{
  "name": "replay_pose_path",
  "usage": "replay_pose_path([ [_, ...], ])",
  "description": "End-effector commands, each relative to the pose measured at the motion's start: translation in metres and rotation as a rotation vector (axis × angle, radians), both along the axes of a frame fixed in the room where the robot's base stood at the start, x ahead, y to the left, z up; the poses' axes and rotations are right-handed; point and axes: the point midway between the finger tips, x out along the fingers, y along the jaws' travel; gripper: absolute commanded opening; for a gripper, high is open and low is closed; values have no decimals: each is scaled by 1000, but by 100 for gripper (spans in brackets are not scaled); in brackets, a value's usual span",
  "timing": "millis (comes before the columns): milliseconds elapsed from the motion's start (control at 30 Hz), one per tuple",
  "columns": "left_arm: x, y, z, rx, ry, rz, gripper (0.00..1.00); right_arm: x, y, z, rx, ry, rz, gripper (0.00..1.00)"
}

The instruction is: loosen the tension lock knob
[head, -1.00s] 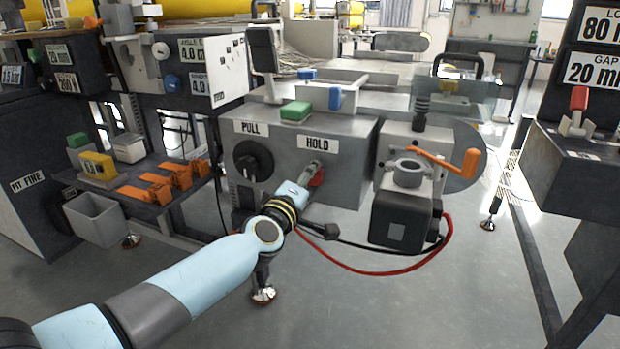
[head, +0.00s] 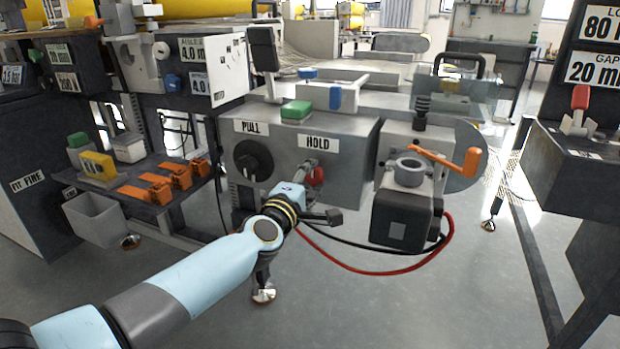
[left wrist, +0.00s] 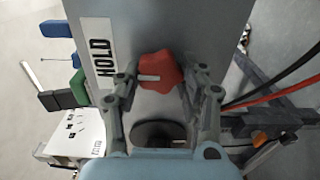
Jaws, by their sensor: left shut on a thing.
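The tension lock knob (head: 316,176) is red and lobed, on the front of a grey box under the HOLD label (head: 317,143). In the left wrist view the red knob (left wrist: 160,72) has a pale slot mark on its face and sits between the two fingers. My left gripper (head: 306,172) reaches the knob from the front left and is shut on it. It also shows in the left wrist view (left wrist: 162,84), with one finger on either side of the knob. My right gripper is not in view.
A black round knob (head: 253,160) sits left of it under the PULL label (head: 251,128). To the right are an orange lever (head: 447,158) and a black motor box (head: 402,218) with red and black cables. The floor in front is clear.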

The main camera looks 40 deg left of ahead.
Motion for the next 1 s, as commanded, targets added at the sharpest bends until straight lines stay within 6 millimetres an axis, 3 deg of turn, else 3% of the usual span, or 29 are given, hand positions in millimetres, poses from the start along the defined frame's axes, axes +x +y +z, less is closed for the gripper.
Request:
replay_pose_path([
  [167, -1, 0, -2, -3, 2, 0, 8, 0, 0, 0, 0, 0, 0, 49],
  [200, -1, 0, -2, -3, 2, 1, 45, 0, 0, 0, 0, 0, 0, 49],
  [333, -1, 0, -1, -1, 2, 0, 62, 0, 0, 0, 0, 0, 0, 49],
  [667, -4, -1, -1, 0, 2, 0, 63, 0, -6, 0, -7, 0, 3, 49],
  [767, -15, -4, -2, 0, 2, 0, 63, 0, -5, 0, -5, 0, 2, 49],
  [1000, -67, -16, -2, -1, 4, 0, 63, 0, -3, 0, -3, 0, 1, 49],
])
